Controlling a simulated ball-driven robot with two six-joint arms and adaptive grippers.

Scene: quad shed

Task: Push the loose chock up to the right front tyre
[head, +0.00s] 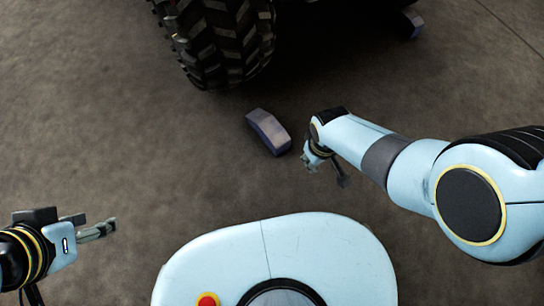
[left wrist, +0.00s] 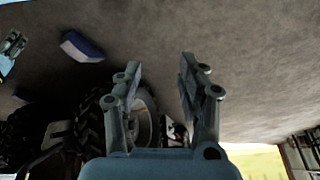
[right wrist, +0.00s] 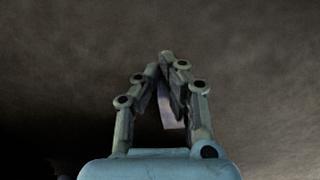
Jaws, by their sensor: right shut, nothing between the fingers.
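The loose chock (head: 268,132), a dark blue-purple block, lies on the floor a short gap from the big knobbly tyre (head: 225,45). The chock sits askew, on the near side of the tyre. It also shows in the left wrist view (left wrist: 84,46) and, partly hidden behind the fingers, in the right wrist view (right wrist: 172,110). My right gripper (right wrist: 164,58) is shut and empty, close to the chock; in the head view it is just right of the chock's near end. My left gripper (left wrist: 160,68) is open and empty, far left of the chock.
Another dark chock (head: 412,26) lies at the top right, by the vehicle's dark underside. The concrete floor (head: 100,120) around the loose chock is clear. In the left wrist view, the tyre (left wrist: 142,118) and vehicle fill the lower left.

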